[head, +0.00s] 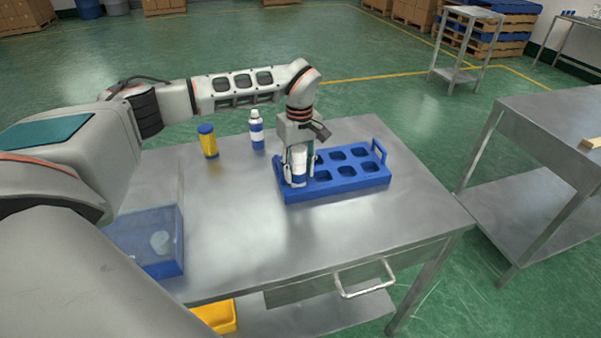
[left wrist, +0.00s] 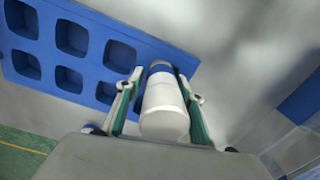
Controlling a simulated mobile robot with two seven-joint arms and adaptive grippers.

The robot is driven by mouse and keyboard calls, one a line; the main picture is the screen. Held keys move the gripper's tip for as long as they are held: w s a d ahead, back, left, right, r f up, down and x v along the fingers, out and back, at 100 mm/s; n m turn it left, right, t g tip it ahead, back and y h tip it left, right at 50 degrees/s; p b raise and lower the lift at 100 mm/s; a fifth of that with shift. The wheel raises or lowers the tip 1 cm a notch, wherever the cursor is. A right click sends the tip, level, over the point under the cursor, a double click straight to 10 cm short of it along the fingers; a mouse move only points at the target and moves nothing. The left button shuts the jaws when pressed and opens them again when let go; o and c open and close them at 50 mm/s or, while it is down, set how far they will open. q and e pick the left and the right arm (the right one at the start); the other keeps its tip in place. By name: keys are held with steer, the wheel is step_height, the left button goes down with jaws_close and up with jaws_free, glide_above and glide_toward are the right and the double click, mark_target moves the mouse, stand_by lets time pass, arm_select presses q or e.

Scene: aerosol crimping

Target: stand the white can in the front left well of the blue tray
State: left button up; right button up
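The white can (head: 299,166) stands upright at the front left well of the blue tray (head: 345,190). Its lower end meets the tray there, and I cannot tell how deep it sits. My left gripper (head: 299,179) points down over it with a finger on each side. In the left wrist view the white can (left wrist: 164,108) lies between the fingertips (left wrist: 162,80), which close in on its far, blue-banded part. The blue tray (left wrist: 95,22) shows beside it with several empty wells. My right gripper is not in view.
A white bottle with a blue label (head: 256,130) and a yellow container with a blue lid (head: 208,142) stand behind, left of the tray. A clear-walled blue box (head: 150,262) is at the table's left front. The table (head: 390,225) is clear in front of the tray.

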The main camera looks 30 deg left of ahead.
mark_target(299, 147)
arm_select(q)
step_height(299, 147, up, 11)
steer(key=shift+w+f, duration=0.1)
steer(key=shift+w, duration=0.05)
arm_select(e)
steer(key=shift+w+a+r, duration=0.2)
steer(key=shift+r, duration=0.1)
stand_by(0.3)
